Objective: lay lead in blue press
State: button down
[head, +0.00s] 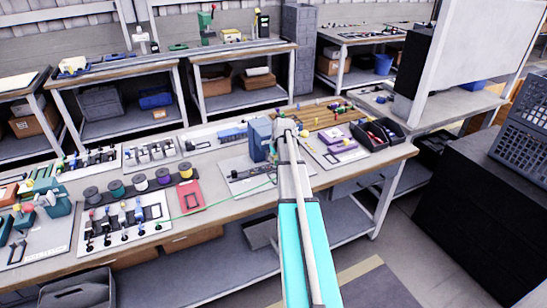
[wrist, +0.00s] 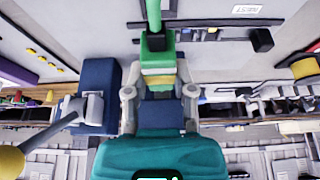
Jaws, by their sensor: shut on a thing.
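The blue press (head: 261,135) stands on a pale board near the middle of the long bench. In the wrist view it is the tall blue block (wrist: 98,80) with a grey lever, just left of my gripper. My gripper (wrist: 158,82) is shut on the lead's green end block (wrist: 157,48), which has a yellow band. The green lead (wrist: 153,14) runs up from this block in the wrist view. My fingertips are largely hidden there. I cannot tell whether the block touches the press.
Several spools (head: 139,181) and a red tray (head: 190,196) lie left of the press. A black bin (head: 377,134) and a purple fixture (head: 340,143) stand to its right. A wooden board (head: 322,116) lies behind. Little bench surface is free.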

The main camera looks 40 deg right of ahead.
aim_at(274, 176)
jog(key=shift+f+b, duration=3.6)
jog(key=shift+f, duration=0.15)
jog(key=shift+f+b, duration=0.6)
jog(key=shift+c, duration=1.9)
grip_release()
jog(key=shift+r, duration=0.15)
